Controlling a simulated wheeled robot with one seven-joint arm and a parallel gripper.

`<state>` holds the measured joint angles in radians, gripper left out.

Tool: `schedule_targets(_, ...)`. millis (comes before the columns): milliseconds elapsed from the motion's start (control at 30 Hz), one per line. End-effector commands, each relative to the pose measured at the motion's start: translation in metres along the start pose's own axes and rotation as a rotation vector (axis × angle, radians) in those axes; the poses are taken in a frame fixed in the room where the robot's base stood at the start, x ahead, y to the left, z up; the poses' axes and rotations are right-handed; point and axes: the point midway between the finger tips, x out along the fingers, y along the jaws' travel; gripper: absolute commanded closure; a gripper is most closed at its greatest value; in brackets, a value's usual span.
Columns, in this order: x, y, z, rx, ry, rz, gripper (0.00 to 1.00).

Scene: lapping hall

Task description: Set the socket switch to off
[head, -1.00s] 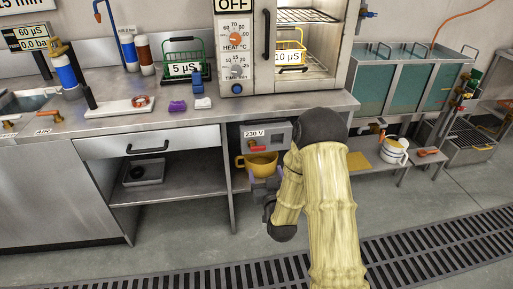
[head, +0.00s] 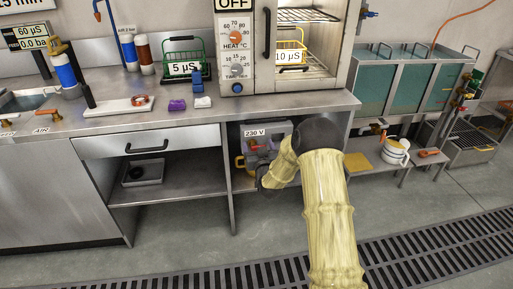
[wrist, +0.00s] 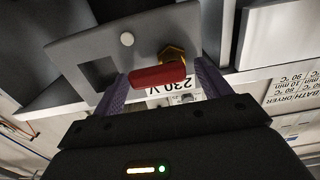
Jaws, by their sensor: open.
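The socket (head: 280,127) is a grey box marked "230 V" under the bench top, partly hidden by my arm in the head view. In the wrist view its grey plate (wrist: 80,50) appears upside down, with a square opening and a white round knob. The switch is a red lever (wrist: 158,77) on a brass-coloured nut, lying crosswise in the picture. My gripper (wrist: 160,72) is open, with one purple finger on each side of the red lever. I cannot tell whether either finger touches it. In the head view my gripper (head: 256,149) is right in front of the socket.
A lower shelf (head: 190,181) is at left. Open floor lies in front.

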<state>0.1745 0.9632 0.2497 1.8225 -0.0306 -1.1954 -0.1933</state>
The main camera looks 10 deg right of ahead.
Motion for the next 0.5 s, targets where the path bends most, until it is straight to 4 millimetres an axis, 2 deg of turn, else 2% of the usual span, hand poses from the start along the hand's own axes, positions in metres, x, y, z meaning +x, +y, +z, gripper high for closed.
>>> schedule_targets(333,0.0035,-0.0023,0.0004,0.000,-0.002,-0.003,0.26)
schedule_targets(500,0.0033,-0.0038,0.0003,0.000,-0.001,-0.005,0.59)
